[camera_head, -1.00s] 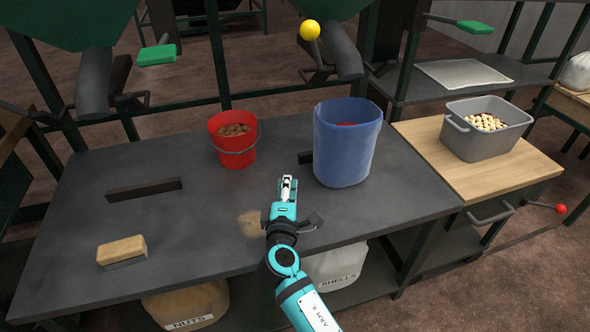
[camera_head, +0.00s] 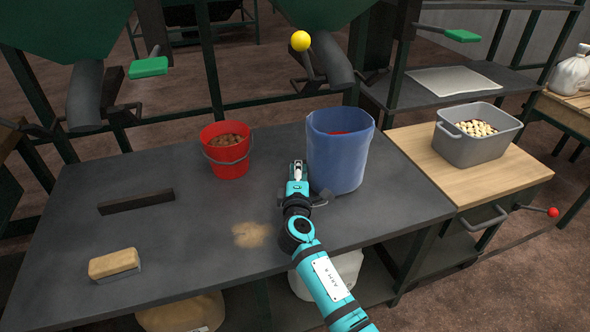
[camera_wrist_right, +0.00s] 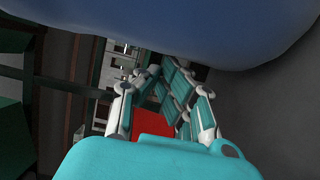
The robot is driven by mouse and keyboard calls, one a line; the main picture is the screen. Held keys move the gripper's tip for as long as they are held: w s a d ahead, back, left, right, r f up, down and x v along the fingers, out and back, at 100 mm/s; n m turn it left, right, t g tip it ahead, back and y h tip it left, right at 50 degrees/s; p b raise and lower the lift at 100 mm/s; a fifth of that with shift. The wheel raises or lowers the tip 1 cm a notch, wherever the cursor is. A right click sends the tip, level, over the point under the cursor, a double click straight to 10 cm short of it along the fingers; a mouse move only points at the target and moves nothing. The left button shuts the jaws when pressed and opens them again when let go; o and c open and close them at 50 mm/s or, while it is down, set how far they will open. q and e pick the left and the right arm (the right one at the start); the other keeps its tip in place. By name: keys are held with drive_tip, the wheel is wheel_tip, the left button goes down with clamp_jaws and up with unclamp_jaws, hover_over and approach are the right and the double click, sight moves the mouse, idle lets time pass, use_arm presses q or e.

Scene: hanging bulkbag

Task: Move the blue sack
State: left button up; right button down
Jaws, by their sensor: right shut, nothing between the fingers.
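The blue sack (camera_head: 336,165) stands upright and open-topped on the right part of the dark worktop, with something red showing inside its mouth. In the right wrist view its blue side (camera_wrist_right: 215,30) fills the top of the picture. My right gripper (camera_head: 297,168) is shut and empty, low over the worktop just left of the sack. Its fingers (camera_wrist_right: 163,90) show below the sack in the wrist view; I cannot tell whether they touch it. My left gripper is not in view.
A red bucket (camera_head: 226,158) of nuts stands left of my gripper. A grey tub (camera_head: 470,148) sits on the wooden top at right. A brush (camera_head: 114,264) and a dark bar (camera_head: 136,201) lie at left. Brown dust (camera_head: 250,235) lies near the front. A yellow-knobbed lever (camera_head: 300,41) rises behind.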

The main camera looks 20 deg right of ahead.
sight(365, 160)
drive_tip(key=shift+d, duration=0.1)
drive_tip(key=d, duration=0.2)
drive_tip(key=d+p, duration=0.1)
drive_tip(key=d, duration=0.5)
drive_tip(key=shift+s+d+r+p, duration=0.1)
drive_tip(key=shift+s+p, duration=0.2)
drive_tip(key=shift+p, duration=0.05)
drive_tip(key=d, duration=1)
drive_tip(key=shift+s+d+p, duration=0.1)
drive_tip(key=shift+s+p, duration=0.2)
drive_tip(key=shift+s, duration=0.1)
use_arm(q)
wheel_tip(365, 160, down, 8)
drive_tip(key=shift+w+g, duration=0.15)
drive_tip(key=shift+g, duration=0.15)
use_arm(e)
drive_tip(key=shift+f, duration=0.2)
